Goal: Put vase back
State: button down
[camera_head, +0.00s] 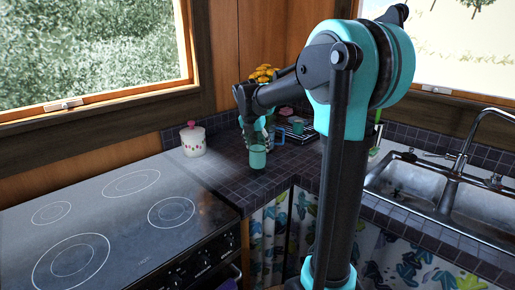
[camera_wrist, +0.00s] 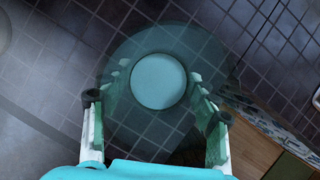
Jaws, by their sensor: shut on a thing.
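The vase (camera_head: 257,158) appears to be the see-through teal glass vessel at my gripper, over the tiled counter near the inner corner edge. In the wrist view I look down into the vase (camera_wrist: 158,82), with its round pale teal bottom in the middle. My gripper (camera_head: 256,141) reaches down from above and is shut on the vase. In the wrist view the fingers of my gripper (camera_wrist: 159,88) lie on either side of it, partly seen through the glass. I cannot tell whether the vase touches the counter.
A white jar with a pink lid (camera_head: 193,140) stands left on the counter. Orange flowers (camera_head: 263,73), a blue mug (camera_head: 277,136) and a dark rack (camera_head: 298,132) are behind my gripper. The stove top (camera_head: 120,225) is clear. A sink (camera_head: 410,183) with a tap is right.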

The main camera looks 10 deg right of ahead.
jog(key=shift+f, duration=0.6)
jog(key=shift+c, duration=2.3)
grip_release()
jog(key=v, duration=1.2)
